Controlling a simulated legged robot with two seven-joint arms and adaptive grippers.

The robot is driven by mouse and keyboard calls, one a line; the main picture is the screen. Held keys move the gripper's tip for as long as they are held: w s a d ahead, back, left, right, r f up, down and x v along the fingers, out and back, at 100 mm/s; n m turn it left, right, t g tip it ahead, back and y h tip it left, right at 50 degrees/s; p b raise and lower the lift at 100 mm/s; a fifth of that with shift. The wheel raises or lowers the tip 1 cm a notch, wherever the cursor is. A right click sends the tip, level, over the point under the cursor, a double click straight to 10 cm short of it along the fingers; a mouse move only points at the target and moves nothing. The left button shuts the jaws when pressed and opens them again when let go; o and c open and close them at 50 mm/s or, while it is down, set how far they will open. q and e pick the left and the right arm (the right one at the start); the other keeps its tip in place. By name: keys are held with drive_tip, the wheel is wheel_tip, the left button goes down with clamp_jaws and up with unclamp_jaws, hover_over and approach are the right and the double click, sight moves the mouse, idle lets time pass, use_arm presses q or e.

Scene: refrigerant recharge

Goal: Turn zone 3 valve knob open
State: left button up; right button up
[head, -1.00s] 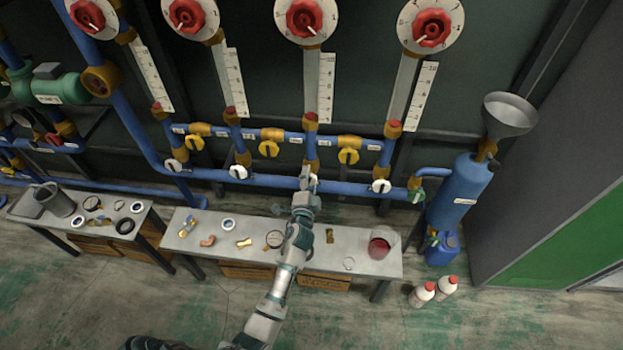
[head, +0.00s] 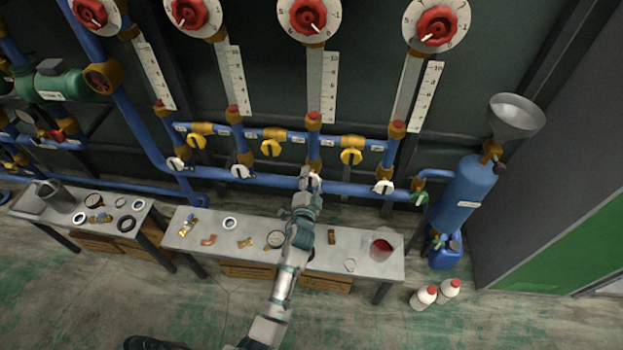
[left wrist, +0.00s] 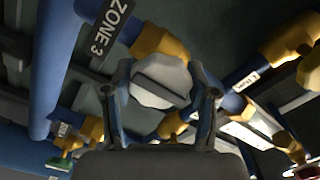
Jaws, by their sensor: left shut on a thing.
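The zone 3 valve knob (left wrist: 160,84) is a white, many-sided knob with a dark bar across its face, slanting down to the right in the left wrist view. It sits beside a brass fitting and a "ZONE 3" label (left wrist: 111,27). My left gripper (left wrist: 161,98) is shut on the knob, one finger at each side. In the head view my left gripper (head: 308,187) reaches up to the lower blue pipe and mostly hides the knob. My right gripper is not in view.
Other white knobs (head: 240,171) (head: 383,187) sit along the same blue pipe (head: 270,181). Yellow valves (head: 271,148) and red-centred dials (head: 309,16) are above. A grey bench (head: 350,240) with small parts and a cup of red liquid (head: 381,248) stands below.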

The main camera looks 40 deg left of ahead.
use_arm(q)
drive_tip(key=shift+s+f, duration=0.15)
drive_tip(key=shift+f, duration=0.4)
drive_tip(key=o, duration=1.2)
drive_tip(key=shift+r, duration=0.2)
drive_tip(key=shift+r, duration=0.1)
drive_tip(key=v, duration=1.1)
drive_tip(key=shift+s+d, duration=0.2)
drive_tip(key=shift+s, duration=0.15)
